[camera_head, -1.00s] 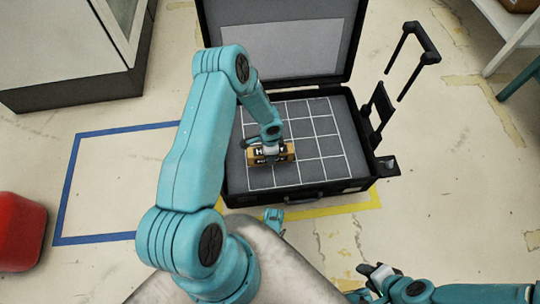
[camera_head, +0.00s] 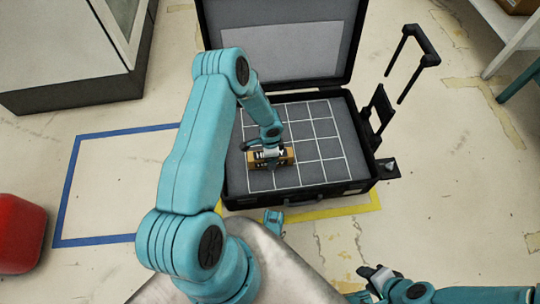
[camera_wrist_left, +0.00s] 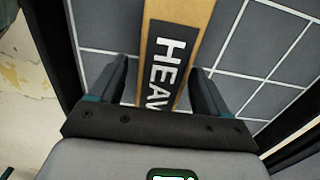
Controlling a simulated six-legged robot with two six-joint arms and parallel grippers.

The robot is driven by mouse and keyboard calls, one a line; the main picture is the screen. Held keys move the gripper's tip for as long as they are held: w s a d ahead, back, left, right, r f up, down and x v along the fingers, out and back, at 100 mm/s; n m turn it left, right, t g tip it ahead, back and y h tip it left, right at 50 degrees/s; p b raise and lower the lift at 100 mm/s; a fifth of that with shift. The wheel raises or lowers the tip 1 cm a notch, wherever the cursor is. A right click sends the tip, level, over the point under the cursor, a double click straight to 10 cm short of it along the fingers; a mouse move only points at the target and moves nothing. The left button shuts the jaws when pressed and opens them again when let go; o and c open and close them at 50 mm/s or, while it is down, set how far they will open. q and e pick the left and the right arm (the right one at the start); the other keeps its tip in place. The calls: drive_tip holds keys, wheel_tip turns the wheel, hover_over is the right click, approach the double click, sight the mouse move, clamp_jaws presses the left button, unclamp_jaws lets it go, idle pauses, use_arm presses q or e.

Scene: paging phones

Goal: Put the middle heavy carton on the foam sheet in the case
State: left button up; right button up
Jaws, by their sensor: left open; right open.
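A tan carton (camera_head: 284,159) with a dark label lies on the grey foam sheet (camera_head: 320,160) in the open black case, towards its near left part. My left gripper (camera_head: 268,148) is over it. In the left wrist view, the carton (camera_wrist_left: 178,30) shows part of the word "HEAVY". The open left fingers (camera_wrist_left: 160,68) stand on both sides of it, with a gap visible on each side. The carton's far end is out of that view. My right gripper (camera_head: 372,279) is open and empty at lower right, outside the case.
The case's raised lid (camera_head: 280,50) stands behind the foam, and its pull handle (camera_head: 414,45) juts out at right. A blue tape outline (camera_head: 70,190) encloses bare floor at left. A red object (camera_head: 18,232) lies at far left.

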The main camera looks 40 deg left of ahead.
use_arm(q)
wheel_tip(320, 180, up, 11)
drive_tip(key=p, duration=0.4)
drive_tip(key=shift+f, duration=0.2)
drive_tip(key=shift+d+r, duration=0.2)
drive_tip(key=shift+d, duration=0.1)
drive_tip(key=s+d+r+n+h, duration=0.1)
drive_tip(key=s+d+n, duration=0.4)
drive_tip(key=d, duration=0.6)
drive_tip(key=s+d+r+n+h, duration=0.2)
drive_tip(key=s+d+n, duration=0.3)
drive_tip(key=s+d, duration=0.3)
drive_tip(key=d+h, duration=0.1)
drive_tip(key=d, duration=0.2)
drive_tip(key=shift+s+t, duration=0.15)
drive_tip(key=shift+t, duration=0.15)
drive_tip(key=shift+d+r, duration=0.1)
drive_tip(key=shift+r, duration=0.05)
